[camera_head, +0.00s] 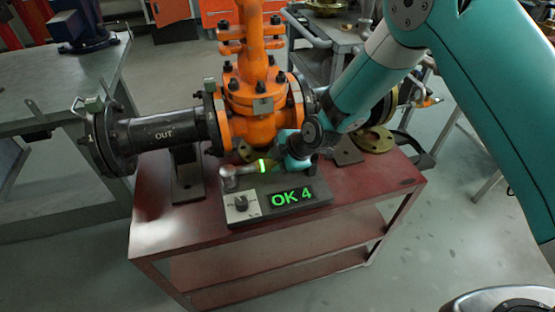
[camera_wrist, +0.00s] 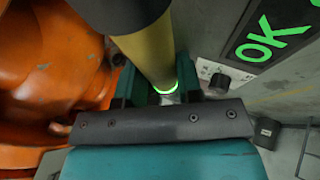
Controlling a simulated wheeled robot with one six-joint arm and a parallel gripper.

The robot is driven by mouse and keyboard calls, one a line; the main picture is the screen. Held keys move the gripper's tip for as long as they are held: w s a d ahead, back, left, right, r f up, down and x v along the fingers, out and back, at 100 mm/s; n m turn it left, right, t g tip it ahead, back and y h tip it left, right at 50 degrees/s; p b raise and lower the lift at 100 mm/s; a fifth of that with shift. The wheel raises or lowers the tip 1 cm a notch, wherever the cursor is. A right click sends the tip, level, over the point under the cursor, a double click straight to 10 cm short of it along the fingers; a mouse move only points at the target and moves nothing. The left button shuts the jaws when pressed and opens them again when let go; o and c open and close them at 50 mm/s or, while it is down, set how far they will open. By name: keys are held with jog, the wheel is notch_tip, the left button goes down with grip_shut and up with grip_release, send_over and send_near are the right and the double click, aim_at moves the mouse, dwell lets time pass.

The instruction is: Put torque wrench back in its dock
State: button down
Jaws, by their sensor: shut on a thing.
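The torque wrench lies roughly level along the back of the dock, its metal head (camera_head: 230,182) at the left and a green lit ring (camera_head: 262,166) on its shaft. In the wrist view its yellow handle (camera_wrist: 152,52) with a black end runs between the fingers. My gripper (camera_head: 284,163) is shut on the wrench; it also shows in the wrist view (camera_wrist: 160,90). The dock (camera_head: 262,215) is a dark block with a knob and a green "OK 4" display. Whether the wrench touches the dock or hangs just above it I cannot tell.
The orange gate valve (camera_head: 255,95) stands close behind the wrench, with a black pipe (camera_head: 165,132) marked OUT at its left. A brass flange (camera_head: 374,140) lies at the right on the red cart (camera_head: 350,205). The cart's front right is clear.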

jog(key=shift+r, duration=0.1)
jog(key=c, duration=0.8)
grip_release()
jog(key=shift+o, duration=0.5)
jog(key=v, duration=1.7)
jog(key=shift+s+d+r, duration=0.1)
jog(key=s+d+r+m+g+h+p, duration=0.1)
jog(key=s+d+r+m+p, duration=0.2)
jog(key=s+r+m, duration=0.4)
jog(key=s+d+r+m+g+p, duration=0.2)
jog(key=s+r+m, duration=0.6)
jog(key=s+r, duration=0.4)
jog(key=s+d+p, duration=0.1)
jog(key=s, duration=0.3)
jog(key=shift+r+g+h, duration=0.3)
jog(key=shift+h, duration=0.1)
